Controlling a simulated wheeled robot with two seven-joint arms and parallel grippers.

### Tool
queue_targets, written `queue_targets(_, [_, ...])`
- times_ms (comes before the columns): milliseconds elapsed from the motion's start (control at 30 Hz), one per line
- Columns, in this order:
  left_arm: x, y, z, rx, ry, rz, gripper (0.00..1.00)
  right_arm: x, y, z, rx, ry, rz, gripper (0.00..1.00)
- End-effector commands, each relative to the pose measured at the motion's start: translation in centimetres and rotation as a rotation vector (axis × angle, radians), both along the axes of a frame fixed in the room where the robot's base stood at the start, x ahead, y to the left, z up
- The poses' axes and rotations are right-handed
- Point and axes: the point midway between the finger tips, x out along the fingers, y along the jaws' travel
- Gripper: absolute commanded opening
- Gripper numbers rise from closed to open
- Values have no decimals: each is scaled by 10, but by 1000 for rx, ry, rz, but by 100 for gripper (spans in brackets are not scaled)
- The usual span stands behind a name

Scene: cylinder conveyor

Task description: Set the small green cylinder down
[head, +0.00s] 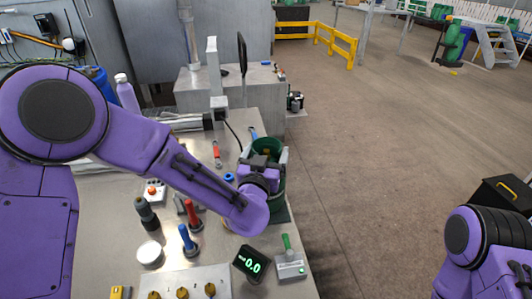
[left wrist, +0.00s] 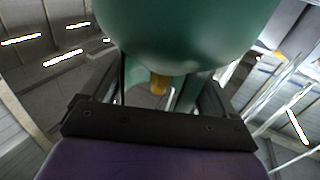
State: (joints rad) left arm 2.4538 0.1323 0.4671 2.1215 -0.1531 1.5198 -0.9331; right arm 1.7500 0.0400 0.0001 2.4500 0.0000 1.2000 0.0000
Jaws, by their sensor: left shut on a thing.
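The small green cylinder (head: 279,186) is at the right edge of the metal table in the head view, largely behind my left wrist. In the left wrist view the green cylinder (left wrist: 185,30) fills the top middle, close to the camera. My left gripper (head: 264,157) is shut on it, with a finger on each side. Its dark fingers also show in the left wrist view (left wrist: 160,92). I cannot tell whether the cylinder's bottom touches anything. My right gripper is not in view; only part of my right arm shows at lower right.
A black display (head: 251,263) reads about zero near the front. A small box with a green lever (head: 290,264) stands beside it. Open floor lies right of the table.

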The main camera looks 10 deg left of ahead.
Motion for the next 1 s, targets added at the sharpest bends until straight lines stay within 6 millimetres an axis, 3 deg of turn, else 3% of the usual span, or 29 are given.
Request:
queue_targets(33, [1,0,0,-2,-6,1,3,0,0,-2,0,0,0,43])
queue_targets(67, [0,0,-2,1,0,1,95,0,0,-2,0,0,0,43])
queue_targets(100, [0,0,-2,0,0,1,100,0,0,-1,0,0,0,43])
queue_targets(367, [-2,0,1,0,0,0,100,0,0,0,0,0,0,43])
queue_targets(700, [-65,0,-1,1,0,0,100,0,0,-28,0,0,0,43])
queue_targets(1000, [-75,1,1,1,1,2,100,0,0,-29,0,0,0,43])
